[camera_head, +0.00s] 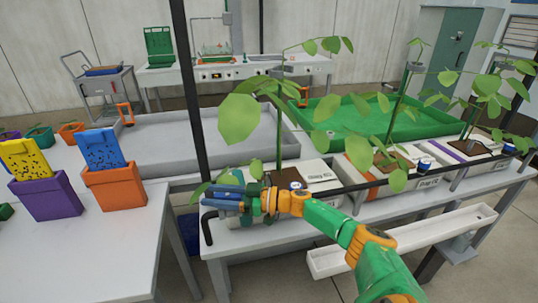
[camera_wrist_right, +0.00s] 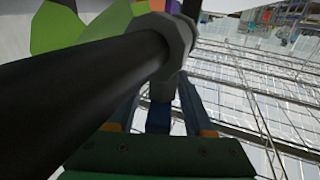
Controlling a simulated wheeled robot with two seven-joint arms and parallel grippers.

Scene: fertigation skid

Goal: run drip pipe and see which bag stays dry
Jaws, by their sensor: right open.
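A black drip pipe (camera_head: 345,190) runs along the front of the white grow bags. The left bag (camera_head: 318,172), middle bag (camera_head: 430,182) and right bag (camera_head: 490,168) each hold a leafy plant. Small blue-topped fittings sit near the bags. My right gripper (camera_head: 216,196) is open, its blue fingers pointing left, at the left end of the left bag near the upright black post. In the right wrist view, a thick black pipe with a grey fitting (camera_wrist_right: 178,35) crosses close in front of the fingers (camera_wrist_right: 158,115); contact cannot be told. My left gripper is out of view.
A white gutter (camera_head: 400,240) hangs along the bench front. Purple (camera_head: 45,196) and orange (camera_head: 114,187) pots with yellow and blue cards stand on the left table. Grey (camera_head: 150,143) and green (camera_head: 350,120) trays lie behind. The black post (camera_head: 187,70) rises beside my gripper.

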